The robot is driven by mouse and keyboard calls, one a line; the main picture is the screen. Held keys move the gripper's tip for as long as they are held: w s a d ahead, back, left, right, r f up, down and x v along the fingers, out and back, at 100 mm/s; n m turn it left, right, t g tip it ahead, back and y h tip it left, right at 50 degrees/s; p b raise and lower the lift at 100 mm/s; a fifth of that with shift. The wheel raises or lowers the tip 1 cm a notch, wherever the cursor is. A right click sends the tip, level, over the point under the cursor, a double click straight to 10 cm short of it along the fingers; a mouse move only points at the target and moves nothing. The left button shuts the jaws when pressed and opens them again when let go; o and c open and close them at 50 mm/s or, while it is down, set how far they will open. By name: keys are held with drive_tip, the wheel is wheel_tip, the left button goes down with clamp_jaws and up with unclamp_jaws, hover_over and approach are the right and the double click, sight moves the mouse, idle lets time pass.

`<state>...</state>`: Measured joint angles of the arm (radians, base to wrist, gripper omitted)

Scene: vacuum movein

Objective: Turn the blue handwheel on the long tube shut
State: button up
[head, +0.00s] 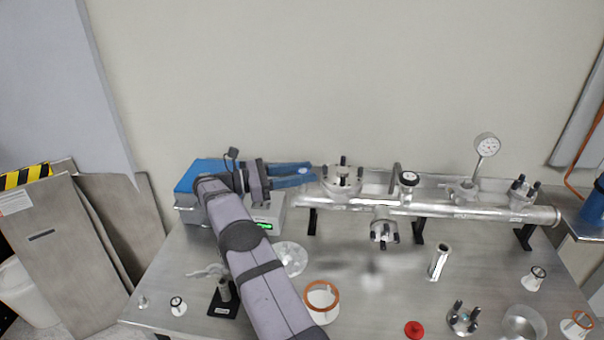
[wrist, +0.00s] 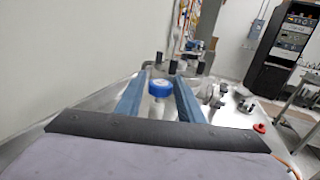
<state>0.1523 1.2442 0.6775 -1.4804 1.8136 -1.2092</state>
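The long metal tube (head: 475,210) lies level across stands at the back of the table. The blue handwheel (wrist: 161,88) shows in the wrist view on a pale stem, between my two blue fingers. A gap shows on each side of it. In the head view I cannot make the wheel out; my fingers seem to cover it. My gripper (head: 312,173) is open, pointing right at the tube's left end, and its fingers also show in the wrist view (wrist: 162,72).
A flanged port with dark bolts (head: 342,178) stands just right of my fingertips. A dial gauge (head: 487,145) rises farther right. A blue-topped box (head: 198,176) is behind my wrist. Loose fittings, an orange ring (head: 322,296) and a red cap (head: 413,328) lie in front.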

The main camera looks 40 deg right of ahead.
sight(302, 171)
wheel_tip(302, 171, up, 10)
drive_tip(key=shift+f, duration=0.1)
idle(0.4)
